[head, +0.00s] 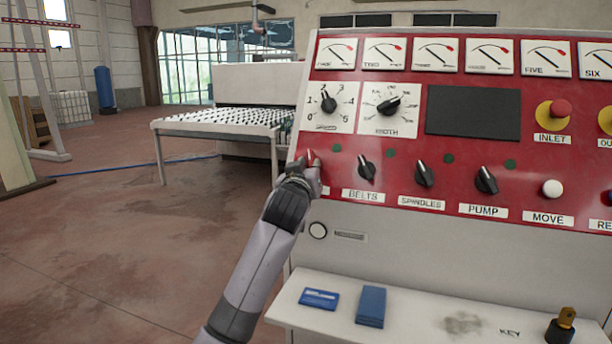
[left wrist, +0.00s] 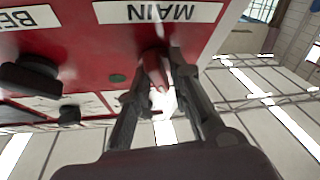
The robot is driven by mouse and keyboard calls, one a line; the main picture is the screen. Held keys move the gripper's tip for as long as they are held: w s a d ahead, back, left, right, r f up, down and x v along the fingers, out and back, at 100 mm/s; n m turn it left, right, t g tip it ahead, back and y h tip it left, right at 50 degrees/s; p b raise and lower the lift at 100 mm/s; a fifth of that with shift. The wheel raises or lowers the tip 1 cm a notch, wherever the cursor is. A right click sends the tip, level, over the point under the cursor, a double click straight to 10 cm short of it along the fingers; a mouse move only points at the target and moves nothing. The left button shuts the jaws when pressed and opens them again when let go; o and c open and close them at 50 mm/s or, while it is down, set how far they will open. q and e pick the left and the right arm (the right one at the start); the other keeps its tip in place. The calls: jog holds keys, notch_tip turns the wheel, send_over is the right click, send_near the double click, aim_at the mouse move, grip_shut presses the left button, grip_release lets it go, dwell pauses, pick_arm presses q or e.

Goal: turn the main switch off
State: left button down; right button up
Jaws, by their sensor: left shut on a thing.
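The main switch (head: 312,156) is a red knob at the left end of the lower row on the red control panel (head: 440,150). Only its upper tip shows in the head view, as my left gripper (head: 304,172) covers the rest. In the left wrist view, the picture is upside down. The switch (left wrist: 153,64) sits between the two fingers of my left gripper (left wrist: 157,78), by the MAIN label (left wrist: 158,12). The fingers are shut on it. The switch's exact angle is hard to tell. My right gripper is not in view.
Black knobs for belts (head: 366,169), spindles (head: 424,174) and pump (head: 486,181) stand to the right in the same row. Dials and gauges are above. A shelf (head: 400,325) below holds a blue box (head: 370,306) and a blue card (head: 319,299). Open floor lies left.

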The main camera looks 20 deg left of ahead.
pick_arm(q)
jog(key=shift+d+r+n+y, duration=0.2)
jog(key=shift+n+y, duration=0.25)
jog(key=shift+n, duration=0.35)
jog(key=shift+d+r+n+y, duration=0.15)
jog(key=shift+n+y, duration=0.3)
jog(key=shift+n, duration=0.35)
jog(key=shift+r+n+g, duration=0.25)
jog(key=shift+n+g, duration=0.05)
jog(key=c, duration=1.8)
grip_release()
jog(key=shift+o, duration=1)
jog(key=shift+w+f, duration=0.1)
jog(key=shift+f, duration=0.05)
jog(key=shift+d+f, duration=0.1)
jog(key=shift+w+f, duration=0.1)
jog(key=shift+f, duration=0.05)
